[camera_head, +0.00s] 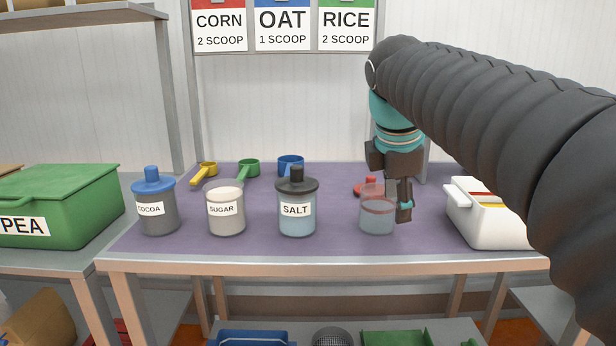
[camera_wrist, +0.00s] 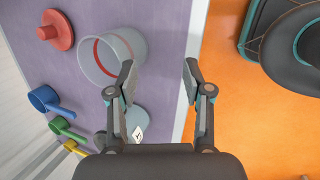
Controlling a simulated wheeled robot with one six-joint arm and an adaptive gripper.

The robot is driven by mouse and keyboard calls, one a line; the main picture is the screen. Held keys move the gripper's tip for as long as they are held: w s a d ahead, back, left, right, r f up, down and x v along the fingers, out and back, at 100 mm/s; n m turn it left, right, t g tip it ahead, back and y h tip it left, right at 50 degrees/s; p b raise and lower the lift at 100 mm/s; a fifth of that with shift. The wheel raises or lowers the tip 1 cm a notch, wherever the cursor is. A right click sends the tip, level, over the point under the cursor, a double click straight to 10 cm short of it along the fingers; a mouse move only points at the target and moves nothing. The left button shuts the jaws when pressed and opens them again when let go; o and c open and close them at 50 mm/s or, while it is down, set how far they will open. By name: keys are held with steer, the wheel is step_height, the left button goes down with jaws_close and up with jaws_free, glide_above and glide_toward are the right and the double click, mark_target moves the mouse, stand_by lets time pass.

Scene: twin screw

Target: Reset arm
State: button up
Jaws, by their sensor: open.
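My gripper (camera_head: 404,205) is open and empty at the right part of the purple-topped table, in front of the back wall. It points down beside a clear, unlabelled jar (camera_head: 377,215) with a red ring. In the wrist view my gripper (camera_wrist: 158,78) has its fingers wide apart. The jar (camera_wrist: 122,42) lies left of the gap there, and the left fingertip overlaps its edge in the picture; I cannot tell if they touch. A red lid (camera_wrist: 57,30) lies off the jar on the table; in the head view the lid (camera_head: 366,185) is behind the jar.
SALT (camera_head: 297,222), SUGAR (camera_head: 226,222) and COCOA (camera_head: 155,212) jars stand in a row to the left. Blue (camera_head: 291,163), green (camera_head: 249,168) and yellow (camera_head: 207,169) scoops lie behind them. A white bin (camera_head: 490,228) is at right and a green PEA box (camera_head: 60,200) at left.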

steer(key=s+f+m+t+y, duration=0.1)
steer(key=s+f+m+y, duration=0.1)
steer(key=s+f+m, duration=1.6)
step_height(320, 180, down, 3)
steer(key=shift+s+d+f+m+t, duration=0.1)
steer(key=shift+s+d+m+t, duration=0.2)
steer(key=shift+s+d+m, duration=0.25)
